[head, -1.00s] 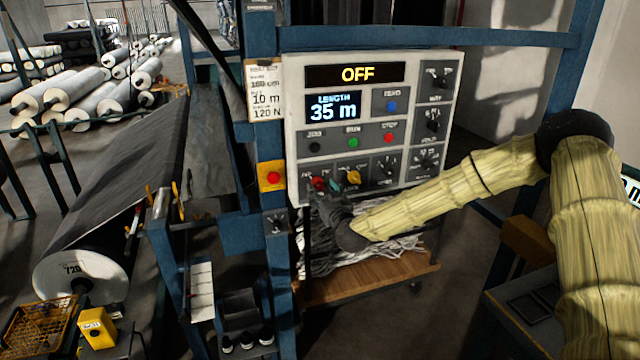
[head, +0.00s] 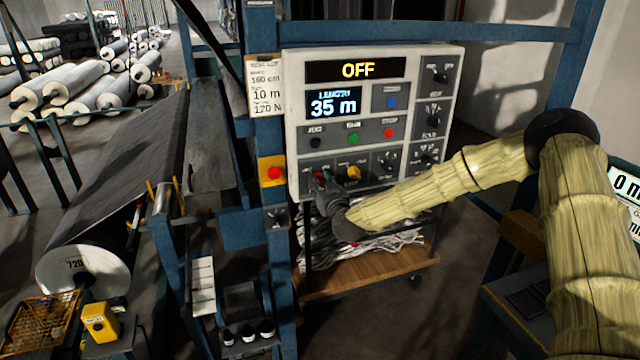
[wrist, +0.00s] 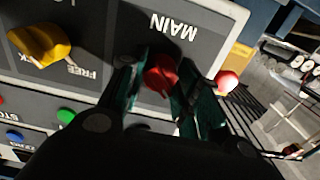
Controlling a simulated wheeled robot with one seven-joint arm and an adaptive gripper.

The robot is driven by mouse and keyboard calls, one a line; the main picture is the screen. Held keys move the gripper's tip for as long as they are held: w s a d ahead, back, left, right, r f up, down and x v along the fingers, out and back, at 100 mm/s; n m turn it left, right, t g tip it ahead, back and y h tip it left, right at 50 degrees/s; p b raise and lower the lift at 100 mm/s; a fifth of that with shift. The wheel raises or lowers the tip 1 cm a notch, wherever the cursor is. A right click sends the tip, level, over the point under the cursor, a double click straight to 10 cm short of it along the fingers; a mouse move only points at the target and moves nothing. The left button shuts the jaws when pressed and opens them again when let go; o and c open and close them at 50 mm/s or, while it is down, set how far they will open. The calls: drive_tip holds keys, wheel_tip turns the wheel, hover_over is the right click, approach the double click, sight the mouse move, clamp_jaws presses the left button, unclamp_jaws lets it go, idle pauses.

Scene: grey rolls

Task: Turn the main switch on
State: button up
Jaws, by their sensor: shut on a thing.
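The control panel (head: 415,75) is a light grey box on a blue frame, and its top display (head: 358,69) reads OFF. The main switch is a red knob (wrist: 160,75) below the word MAIN, which appears upside down in the wrist view. My gripper (wrist: 158,90) has its two dark fingers on either side of the red knob, shut on it. In the head view my gripper (head: 322,186) is at the panel's lower left and covers most of the knob.
A yellow knob (wrist: 40,44) marked FREE and LOCK sits beside the main switch. A red button on a yellow plate (head: 273,173) is left of the panel. A length display (head: 333,103) reads 35 m. A wooden shelf (head: 375,276) with pale strands lies below.

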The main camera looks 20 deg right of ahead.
drive_tip(key=shift+f+b, duration=0.1)
drive_tip(key=shift+b, duration=0.4)
drive_tip(key=m+b, duration=0.1)
drive_tip(key=b, duration=0.1)
drive_tip(key=m+b, duration=0.2)
drive_tip(key=b, duration=0.1)
drive_tip(key=shift+f, duration=0.25)
drive_tip(key=m+b, duration=0.5)
drive_tip(key=b, duration=0.3)
drive_tip(key=shift+m, duration=0.3)
drive_tip(key=m+b, duration=0.5)
drive_tip(key=b, duration=0.1)
drive_tip(key=shift+d+b, duration=0.1)
drive_tip(key=shift+b, duration=0.3)
drive_tip(key=m+b, duration=0.4)
drive_tip(key=shift+r, duration=0.25)
drive_tip(key=shift+m, duration=0.3)
drive_tip(key=o, duration=1)
drive_tip(key=shift+o, duration=0.2)
